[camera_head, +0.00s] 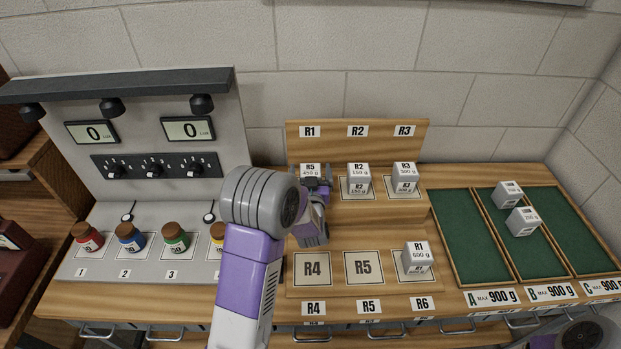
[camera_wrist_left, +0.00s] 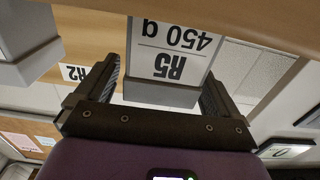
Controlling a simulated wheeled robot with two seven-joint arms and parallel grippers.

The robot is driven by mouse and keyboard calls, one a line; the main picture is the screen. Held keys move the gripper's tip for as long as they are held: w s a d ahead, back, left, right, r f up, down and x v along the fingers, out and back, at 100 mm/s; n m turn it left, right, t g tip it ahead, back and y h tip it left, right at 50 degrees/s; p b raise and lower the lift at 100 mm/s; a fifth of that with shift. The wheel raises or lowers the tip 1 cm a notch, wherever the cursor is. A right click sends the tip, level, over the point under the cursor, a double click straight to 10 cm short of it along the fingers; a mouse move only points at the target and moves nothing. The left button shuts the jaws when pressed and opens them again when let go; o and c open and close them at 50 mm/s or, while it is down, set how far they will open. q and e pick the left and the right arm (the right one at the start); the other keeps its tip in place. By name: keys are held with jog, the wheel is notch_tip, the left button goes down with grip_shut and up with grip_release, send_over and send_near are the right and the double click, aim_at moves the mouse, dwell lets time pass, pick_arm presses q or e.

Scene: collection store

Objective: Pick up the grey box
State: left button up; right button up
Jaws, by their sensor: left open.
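A grey box marked R5 450 g (camera_head: 310,170) stands on the upper step of the wooden rack, below the R1 label. My left gripper (camera_head: 315,180) is at this box, with its lower front hidden behind the fingers. In the left wrist view the box (camera_wrist_left: 170,48) appears upside down between the two open fingers of the gripper (camera_wrist_left: 160,85), with a gap at each side. Other grey boxes are R2 (camera_head: 358,177) and R3 (camera_head: 404,176) on the same step, and R1 (camera_head: 417,257) on the lower step. My right gripper is not in view.
Two more grey boxes, one behind (camera_head: 507,194) and one in front (camera_head: 523,221), sit in the middle section of the green tray (camera_head: 470,235). Coloured jars (camera_head: 131,236) stand on the grey panel at left. The R4 and R5 pads (camera_head: 364,268) are empty.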

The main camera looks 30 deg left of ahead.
aim_at(310, 170)
pick_arm(q)
jog(key=shift+w+a, duration=0.1)
jog(key=shift+w, duration=0.05)
jog(key=c, duration=1.4)
jog(key=shift+r, duration=0.1)
notch_tip(310, 170, up, 10)
jog(key=shift+f+p, duration=0.15)
jog(key=shift+p, duration=0.9)
